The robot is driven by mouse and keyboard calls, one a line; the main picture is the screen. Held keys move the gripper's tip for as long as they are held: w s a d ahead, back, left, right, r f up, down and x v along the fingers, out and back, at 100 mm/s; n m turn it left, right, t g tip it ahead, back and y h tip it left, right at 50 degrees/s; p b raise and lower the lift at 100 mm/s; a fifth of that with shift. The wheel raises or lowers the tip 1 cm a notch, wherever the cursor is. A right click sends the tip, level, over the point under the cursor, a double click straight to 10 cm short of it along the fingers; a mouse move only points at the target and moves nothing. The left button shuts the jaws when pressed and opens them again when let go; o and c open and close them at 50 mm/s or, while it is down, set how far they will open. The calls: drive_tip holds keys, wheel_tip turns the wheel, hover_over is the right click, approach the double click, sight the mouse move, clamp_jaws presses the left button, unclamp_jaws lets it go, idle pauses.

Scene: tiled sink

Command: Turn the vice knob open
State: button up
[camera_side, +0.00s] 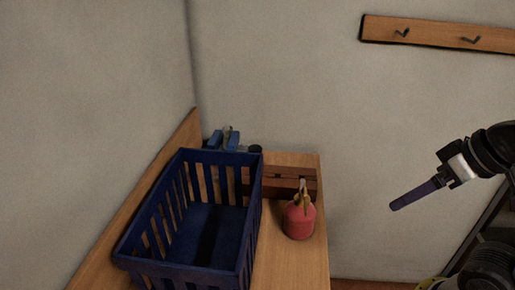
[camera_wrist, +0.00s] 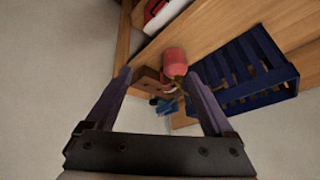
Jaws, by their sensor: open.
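A blue vice (camera_side: 222,140) stands at the back of the wooden bench, behind the blue crate, which hides its lower part. A small dark round part (camera_side: 255,149) shows just right of it; I cannot tell whether it is the vice knob. In the wrist view, the vice (camera_wrist: 167,106) shows small and partly covered between my fingers, far beyond them. My gripper (camera_side: 394,206) is in the air right of the bench, pointing down-left, well apart from the vice. In the wrist view, my gripper (camera_wrist: 156,74) has its two purple fingers spread with nothing between them.
The slatted blue crate (camera_side: 250,225) fills much of the bench (camera_side: 305,265). A red oil can (camera_side: 299,221) stands to its right, before a reddish-brown wooden block (camera_side: 285,178). A hook rail (camera_side: 436,34) hangs on the wall. The air between my gripper and the bench is clear.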

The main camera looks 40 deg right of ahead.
drive_tip(key=w+a+r+m+y, duration=0.6)
drive_tip(key=w+a+m, duration=0.2)
drive_tip(key=w, duration=0.3)
drive_tip(key=w+m+t+y, duration=0.2)
drive_tip(key=w+m, duration=0.5)
drive_tip(key=w, duration=0.7)
drive_tip(key=w+d+f+m+t, duration=0.3)
drive_tip(key=w+d+f+m, duration=0.3)
drive_tip(key=w+d+m, duration=0.45)
drive_tip(key=m+h, duration=0.2)
drive_tip(key=m, duration=0.1)
approach(257, 148)
drive_tip(key=shift+n+t, duration=0.25)
drive_tip(key=shift+t, duration=0.05)
drive_tip(key=x, duration=0.9)
drive_tip(key=shift+f, duration=0.25)
drive_tip(key=c, duration=1.4)
